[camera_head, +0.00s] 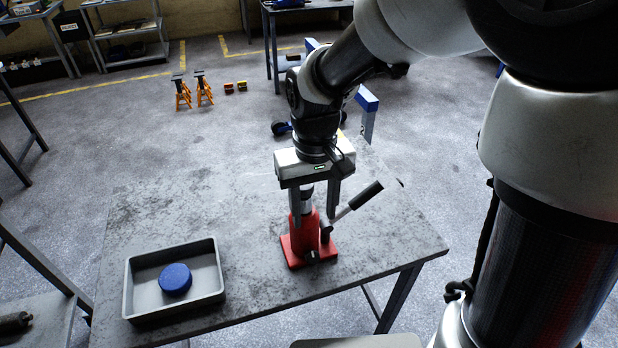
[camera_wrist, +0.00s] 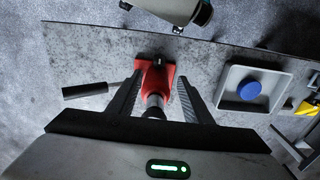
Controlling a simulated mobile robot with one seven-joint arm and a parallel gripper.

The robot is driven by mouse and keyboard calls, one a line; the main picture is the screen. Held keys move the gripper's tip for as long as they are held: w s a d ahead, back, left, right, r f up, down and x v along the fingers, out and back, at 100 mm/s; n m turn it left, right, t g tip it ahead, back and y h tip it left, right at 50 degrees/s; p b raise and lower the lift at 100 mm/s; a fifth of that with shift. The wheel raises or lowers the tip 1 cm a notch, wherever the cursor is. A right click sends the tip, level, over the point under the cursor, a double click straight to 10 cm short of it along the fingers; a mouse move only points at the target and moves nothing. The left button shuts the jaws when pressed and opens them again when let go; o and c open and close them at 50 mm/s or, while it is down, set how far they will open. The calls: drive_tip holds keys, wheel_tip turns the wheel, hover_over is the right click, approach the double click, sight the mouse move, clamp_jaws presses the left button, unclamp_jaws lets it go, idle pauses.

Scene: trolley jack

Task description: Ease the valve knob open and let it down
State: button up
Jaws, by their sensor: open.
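A red bottle jack (camera_head: 304,237) stands upright on the grey table (camera_head: 210,208). It also shows in the wrist view (camera_wrist: 153,78). A lever with a black grip (camera_head: 366,195) sticks out from it to the right and upward. A small dark knob (camera_head: 312,256) is low at the front of its base, and it shows at the base edge in the wrist view (camera_wrist: 158,58). My gripper (camera_head: 312,212) points down with its fingers apart, one on each side of the jack's upper body. It is open, and the wrist view (camera_wrist: 156,95) shows a gap on both sides.
A grey tray (camera_head: 133,287) with a round blue puck (camera_head: 175,279) stands on the left of the table. The table between tray and jack is clear. Orange stands (camera_head: 204,89), shelves (camera_head: 122,28) and benches are behind on the floor.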

sight(313, 257)
wheel_tip(313, 257, down, 15)
drive_tip(key=shift+f+b, duration=0.15)
drive_tip(key=shift+b, duration=1)
drive_tip(key=shift+c, duration=0.2)
drive_tip(key=c, duration=1)
